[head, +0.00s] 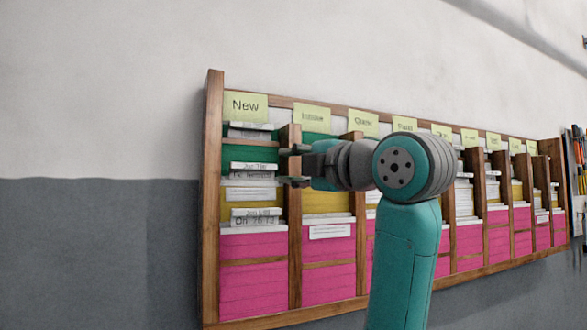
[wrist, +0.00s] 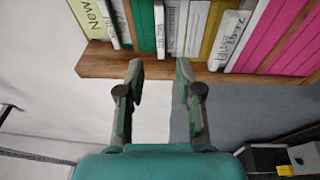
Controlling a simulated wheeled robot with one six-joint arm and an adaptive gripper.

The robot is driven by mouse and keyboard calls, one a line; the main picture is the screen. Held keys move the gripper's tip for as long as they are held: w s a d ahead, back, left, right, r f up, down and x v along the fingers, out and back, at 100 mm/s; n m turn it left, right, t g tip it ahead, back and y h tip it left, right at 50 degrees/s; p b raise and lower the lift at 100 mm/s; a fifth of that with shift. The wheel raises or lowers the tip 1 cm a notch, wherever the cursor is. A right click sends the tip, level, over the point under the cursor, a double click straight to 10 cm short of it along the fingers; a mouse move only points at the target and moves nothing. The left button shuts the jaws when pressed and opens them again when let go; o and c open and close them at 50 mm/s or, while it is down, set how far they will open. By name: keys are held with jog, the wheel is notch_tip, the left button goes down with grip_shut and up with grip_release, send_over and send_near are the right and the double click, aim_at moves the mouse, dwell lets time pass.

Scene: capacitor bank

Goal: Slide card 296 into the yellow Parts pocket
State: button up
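A wooden card rack (head: 213,180) hangs on the wall, with green, yellow and pink pockets in columns. In the New column, white cards stand in an upper green pocket (head: 250,130), a lower green pocket (head: 252,168) and a yellow pocket (head: 258,213). Their print is too small to tell which is 296. My gripper (head: 294,166) is open and empty in front of this column. In the wrist view its open fingers (wrist: 160,78) stop short of the rack and its cards (wrist: 160,28). A label perhaps reading Parts (head: 404,125) tops the fourth column; my arm hides its yellow pocket.
More labelled columns with white cards (head: 464,195) run to the right. Wooden dividers (head: 294,240) stand out between columns. Tools (head: 578,150) hang at the far right edge. The wall (head: 100,110) left of the rack is bare.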

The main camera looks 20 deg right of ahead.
aim_at(257, 167)
jog(key=shift+x, duration=5.3)
grip_shut()
